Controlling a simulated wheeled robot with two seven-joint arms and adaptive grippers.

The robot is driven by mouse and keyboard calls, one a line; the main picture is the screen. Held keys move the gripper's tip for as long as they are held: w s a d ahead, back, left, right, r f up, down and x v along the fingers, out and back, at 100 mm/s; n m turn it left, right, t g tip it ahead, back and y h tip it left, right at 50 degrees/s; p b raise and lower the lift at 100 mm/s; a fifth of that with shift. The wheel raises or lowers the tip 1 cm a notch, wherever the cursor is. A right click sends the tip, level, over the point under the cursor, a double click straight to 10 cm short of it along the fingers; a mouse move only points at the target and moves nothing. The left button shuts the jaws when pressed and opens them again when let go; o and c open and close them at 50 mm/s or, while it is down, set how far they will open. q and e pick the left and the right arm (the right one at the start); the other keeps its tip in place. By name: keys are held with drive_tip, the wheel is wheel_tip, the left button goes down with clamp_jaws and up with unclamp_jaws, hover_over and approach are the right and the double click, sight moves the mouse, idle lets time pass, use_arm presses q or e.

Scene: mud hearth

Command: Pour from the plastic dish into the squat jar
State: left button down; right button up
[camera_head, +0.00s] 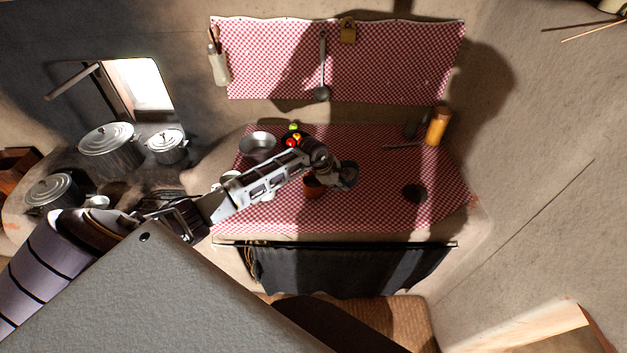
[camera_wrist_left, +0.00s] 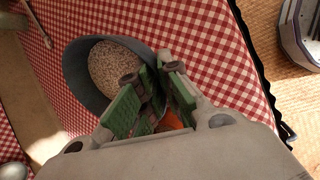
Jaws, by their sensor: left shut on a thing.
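The plastic dish (camera_head: 351,174) is a grey round bowl held over the checked cloth. In the left wrist view the dish (camera_wrist_left: 74,72) shows pale grainy contents inside. My left gripper (camera_head: 330,172) is shut on its wall; its green pads show in the left wrist view (camera_wrist_left: 151,88). An orange-brown pot, which looks like the squat jar (camera_head: 313,188), stands just left of the dish, partly hidden by my gripper. Only a bit of orange jar (camera_wrist_left: 170,122) shows between my fingers in the wrist view. My right gripper is out of view.
A metal pot (camera_head: 257,145) and some fruit (camera_head: 292,140) stand behind my arm. An orange-brown cylinder (camera_head: 437,127) stands at the back right. A small dark round thing (camera_head: 414,193) lies to the right. The cloth (camera_head: 380,212) around it is mostly clear.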

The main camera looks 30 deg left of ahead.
use_arm(q)
drive_tip(key=shift+s+a+r+t+h, duration=0.3)
drive_tip(key=shift+a+r+h, duration=0.05)
drive_tip(key=shift+a+h, duration=0.15)
drive_tip(key=shift+s+a+r+n+t+h+b, duration=0.15)
drive_tip(key=shift+s+a+r+t+h+b, duration=0.1)
drive_tip(key=shift+a+r+h, duration=0.25)
drive_tip(key=shift+s+a+r+n+t+h+b, duration=0.15)
drive_tip(key=shift+s+a+r+t+h, duration=0.1)
drive_tip(key=shift+a+r+h, duration=0.15)
idle(0.8)
drive_tip(key=shift+a+f+t+h+b, duration=0.35)
drive_tip(key=shift+h+b, duration=0.15)
drive_tip(key=shift+b, duration=0.25)
drive_tip(key=shift+s+a+r+t+h+b, duration=0.1)
drive_tip(key=shift+s+r+t+h+b, duration=0.15)
drive_tip(key=shift+h+b, duration=0.3)
drive_tip(key=shift+s+a+r+n+t+h+b, duration=0.1)
drive_tip(key=shift+a+r+n+t+h+b, duration=0.3)
drive_tip(key=shift+t+h+b, duration=0.4)
idle(0.9)
